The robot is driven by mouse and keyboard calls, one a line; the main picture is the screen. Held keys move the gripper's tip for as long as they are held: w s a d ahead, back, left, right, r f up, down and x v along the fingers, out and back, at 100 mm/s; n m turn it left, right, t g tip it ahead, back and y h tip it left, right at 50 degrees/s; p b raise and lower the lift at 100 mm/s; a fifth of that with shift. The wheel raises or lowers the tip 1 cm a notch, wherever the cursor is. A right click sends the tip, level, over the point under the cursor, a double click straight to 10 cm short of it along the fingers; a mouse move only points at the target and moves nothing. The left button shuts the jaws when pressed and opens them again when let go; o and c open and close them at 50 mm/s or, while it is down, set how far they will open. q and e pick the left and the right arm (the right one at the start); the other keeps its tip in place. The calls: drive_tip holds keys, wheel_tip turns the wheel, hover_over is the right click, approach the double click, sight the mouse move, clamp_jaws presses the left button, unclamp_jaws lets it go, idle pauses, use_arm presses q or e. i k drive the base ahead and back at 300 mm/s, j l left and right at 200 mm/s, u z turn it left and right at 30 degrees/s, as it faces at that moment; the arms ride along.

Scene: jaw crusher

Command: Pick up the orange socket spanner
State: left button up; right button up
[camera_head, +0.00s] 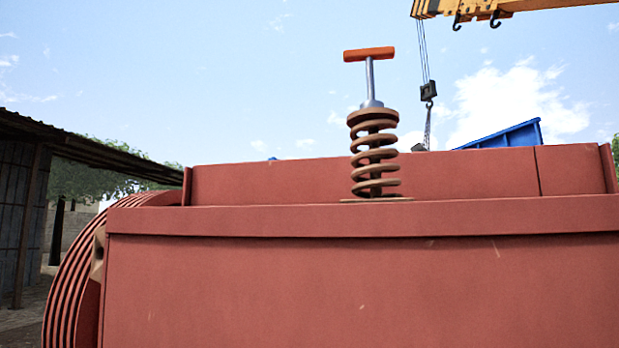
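The orange socket spanner (369,54) stands upright in the head view, right of the middle. It has an orange T-handle on top and a grey metal shaft. Its lower end sits on top of a rusty coil spring (375,158), which stands on the red jaw crusher (350,285). Neither of my grippers shows in this view.
A large grooved red wheel (72,280) is on the crusher's left side. A yellow crane boom (470,10) with a hanging hook (428,92) is at the upper right, behind the spanner. A dark shed (25,200) stands at the left. Open sky surrounds the handle.

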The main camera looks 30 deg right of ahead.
sight(369, 55)
drive_tip(key=j+z, duration=0.1)
drive_tip(key=z, duration=0.3)
drive_tip(key=j+z, duration=0.1)
drive_tip(key=z, duration=0.25)
drive_tip(key=k+z, duration=0.1)
drive_tip(key=z, duration=0.3)
drive_tip(key=k+j+z, duration=0.1)
drive_tip(key=z, duration=0.25)
